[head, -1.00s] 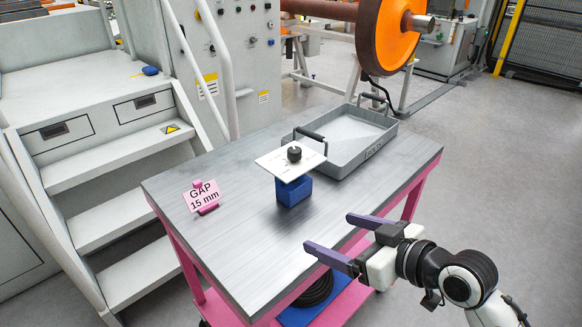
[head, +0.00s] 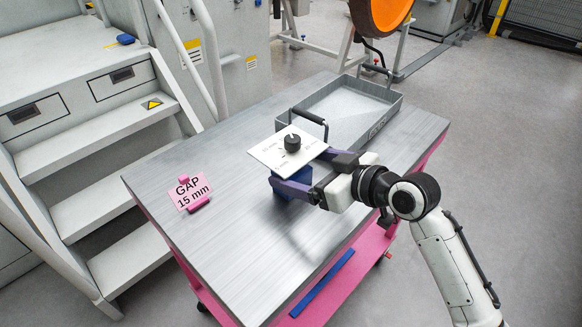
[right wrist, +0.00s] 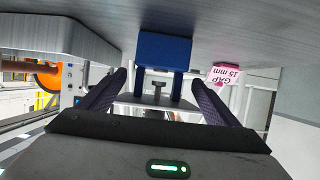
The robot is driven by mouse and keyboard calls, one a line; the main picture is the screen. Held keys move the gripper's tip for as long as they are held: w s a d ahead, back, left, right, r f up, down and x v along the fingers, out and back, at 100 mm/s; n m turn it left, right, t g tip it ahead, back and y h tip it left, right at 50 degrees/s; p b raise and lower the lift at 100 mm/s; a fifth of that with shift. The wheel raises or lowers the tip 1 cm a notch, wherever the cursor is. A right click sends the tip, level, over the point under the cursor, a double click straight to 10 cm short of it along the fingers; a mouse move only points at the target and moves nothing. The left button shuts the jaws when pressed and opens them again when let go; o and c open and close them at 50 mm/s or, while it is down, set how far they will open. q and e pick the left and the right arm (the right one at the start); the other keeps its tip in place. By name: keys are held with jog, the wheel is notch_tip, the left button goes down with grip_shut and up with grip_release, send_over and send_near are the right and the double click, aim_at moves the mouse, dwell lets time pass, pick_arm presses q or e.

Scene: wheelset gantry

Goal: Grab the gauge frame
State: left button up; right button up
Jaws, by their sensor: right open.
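The gauge frame (head: 268,153), a flat white plate with a black knob (head: 292,142), rests on a small blue stand (head: 291,191) on the table. My right gripper (head: 299,173) is open, its purple fingers reaching from the right to the plate and stand, one finger partly under the plate. In the right wrist view, which looks upside down, the blue stand (right wrist: 164,52) shows beyond and between the two fingers (right wrist: 160,95). Whether the fingers touch the frame cannot be told. My left gripper is not in view.
A pink-legged grey table (head: 240,235) carries a pink "GAP 15 mm" sign (head: 188,192) on the left. A grey handled tray (head: 390,110) stands behind the frame. White steps (head: 100,205) are left. The table's front is clear.

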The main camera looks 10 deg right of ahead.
jog(key=x, duration=0.3)
jog(key=shift+w+a+f, duration=0.1)
jog(key=shift+w+a, duration=0.05)
jog(key=shift+w, duration=0.1)
jog(key=c, duration=1.4)
